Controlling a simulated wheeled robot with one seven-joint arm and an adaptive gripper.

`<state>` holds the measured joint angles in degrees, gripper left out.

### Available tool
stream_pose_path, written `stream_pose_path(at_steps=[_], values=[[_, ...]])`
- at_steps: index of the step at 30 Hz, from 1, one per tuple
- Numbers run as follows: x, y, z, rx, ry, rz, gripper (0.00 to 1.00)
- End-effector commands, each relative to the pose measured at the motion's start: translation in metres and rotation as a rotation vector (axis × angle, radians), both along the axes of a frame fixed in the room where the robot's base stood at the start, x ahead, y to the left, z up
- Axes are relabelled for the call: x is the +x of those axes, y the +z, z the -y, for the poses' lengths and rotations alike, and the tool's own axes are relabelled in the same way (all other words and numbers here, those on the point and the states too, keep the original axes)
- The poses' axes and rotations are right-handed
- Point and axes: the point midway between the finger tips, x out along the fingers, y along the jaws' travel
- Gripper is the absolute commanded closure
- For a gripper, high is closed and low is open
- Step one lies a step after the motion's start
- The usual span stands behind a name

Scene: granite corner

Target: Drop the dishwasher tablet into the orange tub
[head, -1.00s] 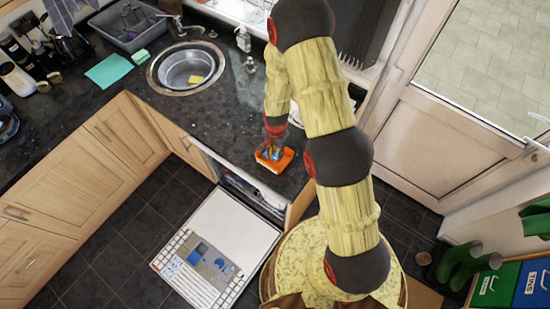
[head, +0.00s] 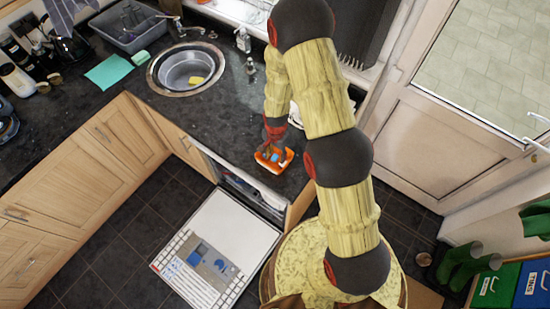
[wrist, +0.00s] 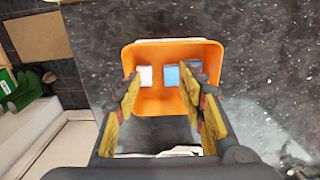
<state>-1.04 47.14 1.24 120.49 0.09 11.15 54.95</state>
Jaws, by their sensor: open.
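The orange tub (head: 287,160) stands on the dark granite worktop near its front edge, above the open dishwasher. In the wrist view the tub (wrist: 160,107) is seen from above, with a white block (wrist: 145,76) and a blue block (wrist: 172,76) on its floor. A pale patch shows beside the right finger. I cannot tell which piece is the dishwasher tablet, or whether white and blue belong to separate tablets. My gripper (wrist: 163,90) is open, its yellow-padded fingers apart above the tub with nothing between them. In the head view my gripper (head: 270,145) is over the tub.
The dishwasher door (head: 215,250) hangs open below the worktop. A sink (head: 187,68), a green cloth (head: 108,70) and a grey dish basin (head: 130,30) lie farther left. Worktop between sink and tub is mostly clear. Green boots (head: 460,262) stand on the floor at right.

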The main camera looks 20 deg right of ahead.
Motion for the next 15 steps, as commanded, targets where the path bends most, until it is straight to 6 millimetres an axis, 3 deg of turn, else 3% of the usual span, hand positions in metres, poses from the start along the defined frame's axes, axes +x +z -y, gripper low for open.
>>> stream_pose_path(at_steps=[5,15], values=[[0.002,0.015,0.000,0.001,0.000,0.004,0.60],[0.002,0.078,0.000,0.000,0.000,0.005,0.60]])
